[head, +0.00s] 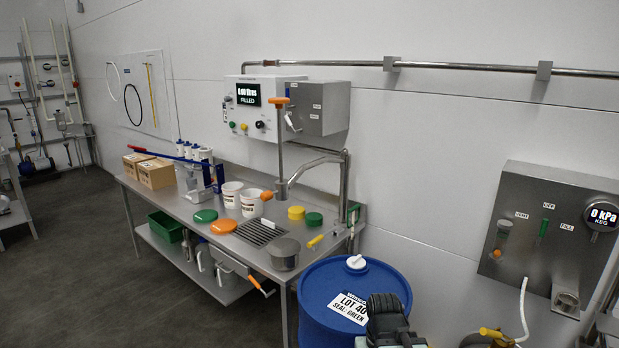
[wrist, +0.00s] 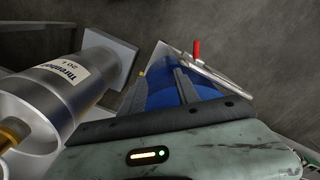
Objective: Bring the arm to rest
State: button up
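My gripper (wrist: 160,82) shows in the wrist view with its two grey fingers apart. Blue surface shows in the gap between them, and I see nothing held. In the head view a dark, ribbed part of my arm (head: 388,312) stands at the bottom, in front of the blue drum (head: 335,305). The drum has a white cap and a label reading LOT 40, SEAL: GREEN. The fingertips cannot be made out in the head view.
A silver keg (wrist: 65,90) lies close on the left in the wrist view. A steel bench (head: 215,240) with tubs, lids and a filler stands left of the drum. A wall panel (head: 550,235) reading 0 kPa hangs at right. Open floor (head: 90,270) lies at left.

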notch_tip(320, 180, up, 14)
jog(key=p, duration=1.2)
jog(key=shift+p, duration=0.3)
dwell(1.0)
